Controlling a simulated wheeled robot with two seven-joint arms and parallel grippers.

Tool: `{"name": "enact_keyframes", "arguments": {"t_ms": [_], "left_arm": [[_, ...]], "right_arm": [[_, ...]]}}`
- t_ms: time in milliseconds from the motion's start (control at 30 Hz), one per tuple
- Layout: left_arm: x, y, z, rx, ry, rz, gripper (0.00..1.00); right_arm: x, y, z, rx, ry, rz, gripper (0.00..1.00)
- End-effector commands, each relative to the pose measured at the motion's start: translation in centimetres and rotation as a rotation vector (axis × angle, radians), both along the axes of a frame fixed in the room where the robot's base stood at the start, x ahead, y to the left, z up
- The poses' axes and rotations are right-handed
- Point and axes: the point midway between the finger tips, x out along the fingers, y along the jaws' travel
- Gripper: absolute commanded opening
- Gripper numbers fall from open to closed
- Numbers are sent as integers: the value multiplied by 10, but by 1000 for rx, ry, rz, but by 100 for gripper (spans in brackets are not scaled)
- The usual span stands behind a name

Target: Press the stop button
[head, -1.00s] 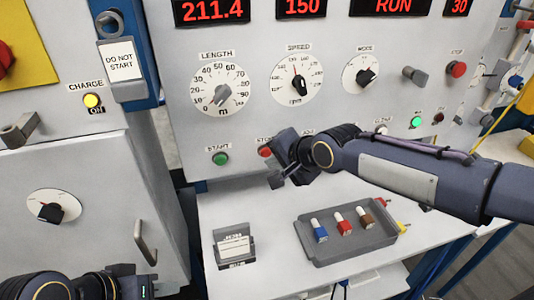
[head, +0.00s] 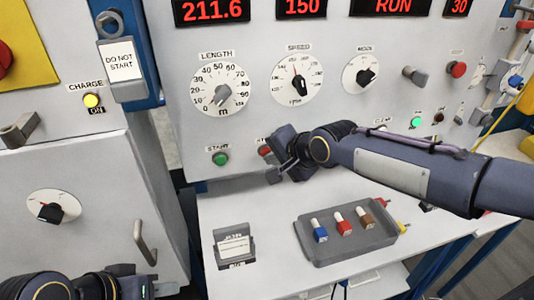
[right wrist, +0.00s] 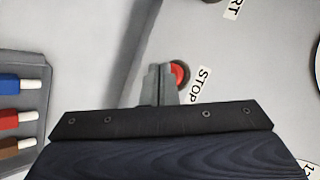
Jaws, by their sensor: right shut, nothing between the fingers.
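The red stop button (head: 265,150) sits low on the white panel, right of the green start button (head: 220,158). Its label is partly covered by my right gripper (head: 273,177) in the head view. In the right wrist view, the red stop button (right wrist: 181,73) shows beside the STOP label, partly hidden behind the shut fingertips of my right gripper (right wrist: 161,80). The fingers are empty and overlap the button's left edge in that picture; I cannot tell whether they touch it. My left gripper (head: 140,286) is at the bottom left, its fingers not clearly seen.
A grey tray (head: 320,257) with several coloured pieces stands on the white shelf below my right arm. A small card holder (head: 234,246) is left of it. Dials, including the length dial (head: 220,90), are above the button. Another red button (head: 457,69) is at the upper right.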

Motion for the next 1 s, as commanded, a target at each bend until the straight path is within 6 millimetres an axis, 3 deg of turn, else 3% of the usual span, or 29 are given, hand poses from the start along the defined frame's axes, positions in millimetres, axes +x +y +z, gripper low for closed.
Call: {"name": "enact_keyframes", "arguments": {"t_ms": [733, 1000], "left_arm": [[0, 0, 1, 0, 0, 0, 36], [0, 0, -5, 0, 0, 0, 36]], "right_arm": [[6, 2, 0, 1, -1, 0, 0], [-2, -1, -1, 0, -2, 0, 0]]}}
